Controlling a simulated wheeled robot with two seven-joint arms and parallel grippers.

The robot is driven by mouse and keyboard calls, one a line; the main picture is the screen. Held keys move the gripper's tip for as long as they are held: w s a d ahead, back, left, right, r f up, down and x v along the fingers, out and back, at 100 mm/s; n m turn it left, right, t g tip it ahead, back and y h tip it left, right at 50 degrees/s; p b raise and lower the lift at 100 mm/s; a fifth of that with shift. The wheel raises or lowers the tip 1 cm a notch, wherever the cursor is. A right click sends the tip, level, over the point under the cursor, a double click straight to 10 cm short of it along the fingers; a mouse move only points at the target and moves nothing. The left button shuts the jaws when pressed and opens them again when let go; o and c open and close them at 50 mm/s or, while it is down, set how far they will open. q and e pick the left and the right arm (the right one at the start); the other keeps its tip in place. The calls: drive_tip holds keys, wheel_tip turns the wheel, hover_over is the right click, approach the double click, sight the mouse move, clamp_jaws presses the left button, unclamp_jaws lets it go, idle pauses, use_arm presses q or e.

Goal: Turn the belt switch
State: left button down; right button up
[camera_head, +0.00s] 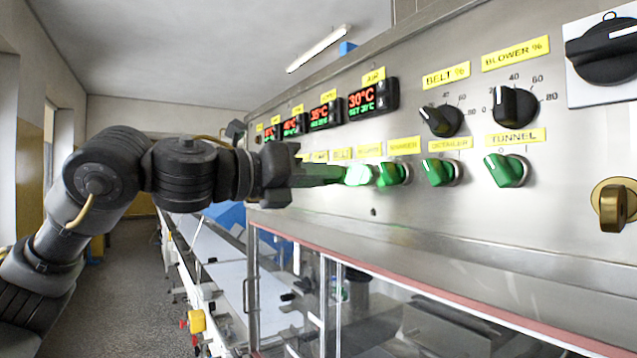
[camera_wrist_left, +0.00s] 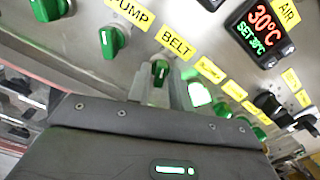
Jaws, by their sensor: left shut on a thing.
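The belt switch is a green knob (camera_wrist_left: 160,70) under the yellow BELT label (camera_wrist_left: 176,39) in the left wrist view. My left gripper (camera_wrist_left: 160,88) is shut on it, with a grey finger on each side of the knob. In the head view my left gripper (camera_head: 318,174) reaches the panel from the left, below the BELT label (camera_head: 341,154). There the gripper hides most of the switch. My right gripper is not in view.
A brightly lit green control (camera_head: 358,175) sits just right of the gripper. More green switches (camera_head: 437,171) continue along the row. Red and green temperature displays (camera_head: 373,100) and black dials (camera_head: 514,105) are above. A glass-sided enclosure (camera_head: 420,315) and conveyor (camera_head: 215,250) lie below.

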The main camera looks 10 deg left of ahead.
use_arm(q)
drive_tip(key=shift+n, duration=0.6)
drive_tip(key=c, duration=1.5)
unclamp_jaws()
drive_tip(key=shift+b+v, duration=1.95)
drive_tip(key=shift+v, duration=3.4)
drive_tip(key=shift+d, duration=0.1)
